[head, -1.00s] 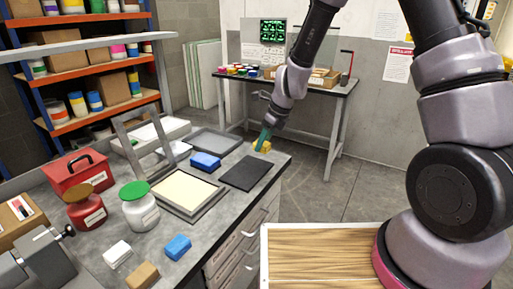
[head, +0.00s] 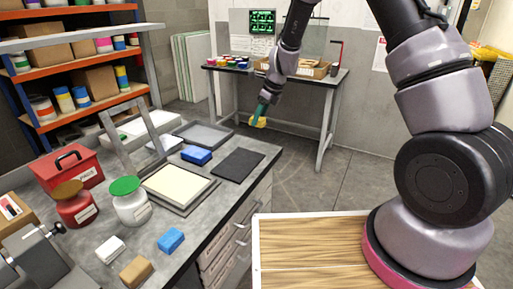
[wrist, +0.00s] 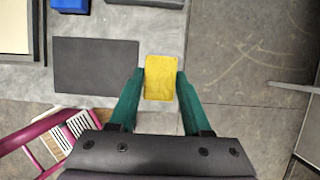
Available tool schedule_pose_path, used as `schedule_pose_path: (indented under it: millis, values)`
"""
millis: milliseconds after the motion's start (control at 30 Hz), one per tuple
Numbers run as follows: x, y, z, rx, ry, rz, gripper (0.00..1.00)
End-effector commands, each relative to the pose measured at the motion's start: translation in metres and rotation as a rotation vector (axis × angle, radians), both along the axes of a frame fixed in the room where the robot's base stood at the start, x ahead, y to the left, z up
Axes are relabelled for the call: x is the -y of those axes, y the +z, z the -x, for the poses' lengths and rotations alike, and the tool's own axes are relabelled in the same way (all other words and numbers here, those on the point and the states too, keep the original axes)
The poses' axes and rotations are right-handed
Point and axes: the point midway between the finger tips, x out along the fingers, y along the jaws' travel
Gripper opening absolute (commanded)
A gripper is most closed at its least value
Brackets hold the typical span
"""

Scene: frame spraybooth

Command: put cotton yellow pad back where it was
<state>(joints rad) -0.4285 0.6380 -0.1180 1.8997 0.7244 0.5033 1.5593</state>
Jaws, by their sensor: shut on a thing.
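The yellow pad (wrist: 161,77) is held between the green fingertips of my gripper (wrist: 160,85) in the wrist view. In the head view, my gripper (head: 260,115) and the yellow pad (head: 258,122) are small, near the bench's far right corner. The pad appears raised, at about the bench's right edge. A dark grey flat mat (head: 238,165) lies on the bench, to the left of the pad in the wrist view (wrist: 95,66). The mat is bare.
The grey workbench (head: 190,228) holds blue blocks (head: 197,155), a framed cream panel (head: 178,186), a white jar with green lid (head: 130,203) and a red box (head: 67,175). A second table (head: 330,80) stands behind. Open floor (head: 330,190) lies right of the bench.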

Motion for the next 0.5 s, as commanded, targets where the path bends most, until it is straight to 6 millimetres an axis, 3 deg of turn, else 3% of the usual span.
schedule_pose_path:
  millis: [100, 300, 500]
  values:
    - [0.004, -0.011, -0.011, -0.003, 0.001, 0.005, 0.0]
    - [0.005, -0.048, -0.011, -0.003, 0.0, 0.004, 0.0]
    - [0.004, -0.064, -0.012, -0.001, 0.001, 0.004, 0.0]
